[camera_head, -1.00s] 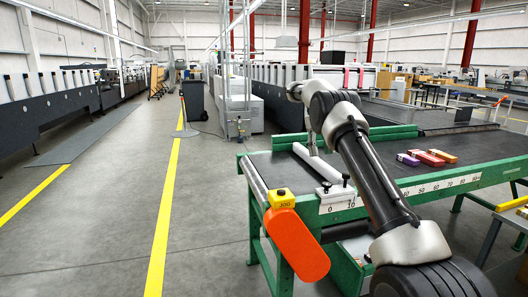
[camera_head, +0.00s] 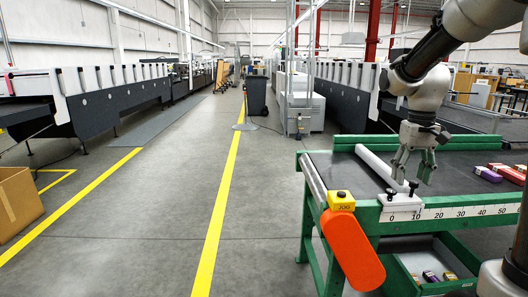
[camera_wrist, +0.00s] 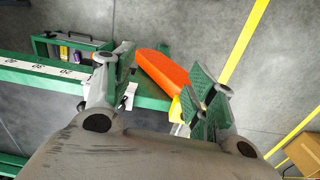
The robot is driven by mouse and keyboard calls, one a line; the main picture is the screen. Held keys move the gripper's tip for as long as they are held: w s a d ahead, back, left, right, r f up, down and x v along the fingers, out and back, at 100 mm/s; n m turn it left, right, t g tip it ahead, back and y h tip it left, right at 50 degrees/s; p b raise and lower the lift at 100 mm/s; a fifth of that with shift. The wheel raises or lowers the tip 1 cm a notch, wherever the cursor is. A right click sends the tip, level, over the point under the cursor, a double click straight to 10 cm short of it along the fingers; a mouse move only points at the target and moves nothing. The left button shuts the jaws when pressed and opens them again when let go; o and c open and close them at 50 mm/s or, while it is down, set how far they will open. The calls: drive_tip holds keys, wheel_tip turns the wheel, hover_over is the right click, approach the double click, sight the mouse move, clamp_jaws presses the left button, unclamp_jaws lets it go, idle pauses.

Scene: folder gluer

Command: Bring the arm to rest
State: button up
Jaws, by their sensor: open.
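My gripper (camera_head: 414,168) points down above the near left part of the green-framed conveyor table (camera_head: 325,168), close to the white guide bar (camera_head: 378,168). Its fingers are apart and nothing is between them. In the wrist view my gripper (camera_wrist: 160,92) also shows with spread, empty fingers. Beyond them are the orange guard (camera_wrist: 162,72) and the green frame edge. My arm is raised and bent at the right of the head view.
The orange guard (camera_head: 352,250) with a yellow JOG box (camera_head: 341,200) hangs at the table's corner. Small cartons (camera_head: 488,174) lie on the belt. A green drawer (camera_head: 440,288) below holds several small boxes. A cardboard box (camera_head: 15,202) stands left.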

drive_tip(key=s+a+r+t, duration=0.1)
drive_tip(key=s+r+t, duration=0.1)
drive_tip(key=s, duration=0.8)
drive_tip(key=s+a+r+t, duration=0.2)
drive_tip(key=s, duration=0.9)
drive_tip(key=shift+t, duration=0.4)
